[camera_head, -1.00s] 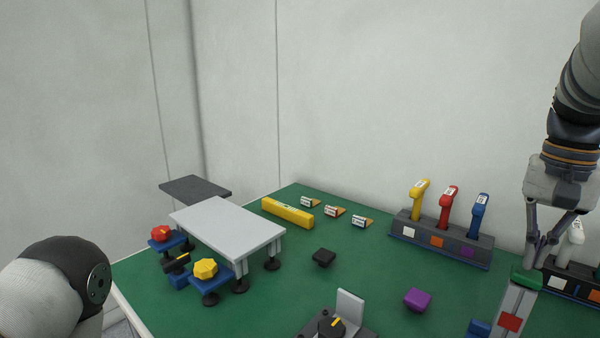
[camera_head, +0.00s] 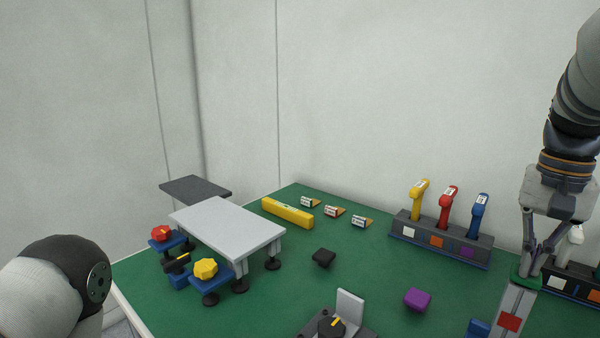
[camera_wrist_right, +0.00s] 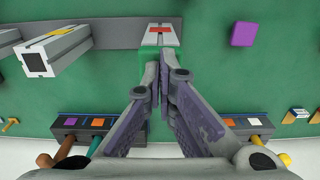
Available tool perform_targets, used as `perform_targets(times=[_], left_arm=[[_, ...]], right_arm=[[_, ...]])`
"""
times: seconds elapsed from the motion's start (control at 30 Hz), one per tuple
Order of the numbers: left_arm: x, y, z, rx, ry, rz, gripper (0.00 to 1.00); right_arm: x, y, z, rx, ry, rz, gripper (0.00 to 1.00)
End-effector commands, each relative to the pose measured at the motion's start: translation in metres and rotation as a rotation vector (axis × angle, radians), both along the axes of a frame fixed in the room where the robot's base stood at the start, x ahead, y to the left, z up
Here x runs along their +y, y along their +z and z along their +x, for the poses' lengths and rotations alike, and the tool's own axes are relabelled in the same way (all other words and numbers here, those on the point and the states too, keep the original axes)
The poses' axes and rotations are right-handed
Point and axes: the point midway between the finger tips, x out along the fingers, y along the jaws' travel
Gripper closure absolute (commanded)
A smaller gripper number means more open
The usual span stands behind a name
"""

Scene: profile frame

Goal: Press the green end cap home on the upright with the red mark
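The green end cap (camera_head: 522,282) sits on the top end of the grey upright (camera_head: 517,302) that bears the red mark (camera_head: 509,322). I cannot tell whether it is fully seated. My right gripper (camera_head: 531,273) is above the cap, with its fingertips at the cap's top. In the right wrist view the fingertips (camera_wrist_right: 164,70) are together with nothing seen between them. There the cap (camera_wrist_right: 147,62) shows partly beside and behind the fingers, and the red mark (camera_wrist_right: 161,29) lies beyond it. My left gripper is out of view; only part of my left arm shows.
Another upright with a yellow mark (camera_wrist_right: 34,62) shows in the wrist view. A purple block (camera_head: 417,299) and a black block (camera_head: 323,257) lie on the green table. A rack (camera_head: 440,246) of coloured-handled tools stands behind. A grey-topped model table (camera_head: 228,226) is at left.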

Motion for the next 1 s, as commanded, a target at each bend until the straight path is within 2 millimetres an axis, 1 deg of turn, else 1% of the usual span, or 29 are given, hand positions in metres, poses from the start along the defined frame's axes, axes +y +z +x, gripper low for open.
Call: perform_targets(times=[0.6,0.67,1.0], left_arm=[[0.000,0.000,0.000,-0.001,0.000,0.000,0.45],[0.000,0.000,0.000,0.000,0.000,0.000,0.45],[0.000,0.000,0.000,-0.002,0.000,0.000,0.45]], right_arm=[[0.000,-0.009,-0.001,0.004,-0.001,0.001,1.00],[0.000,-0.006,0.000,0.004,0.000,0.001,1.00],[0.000,0.022,0.000,0.000,-0.001,0.001,1.00]])
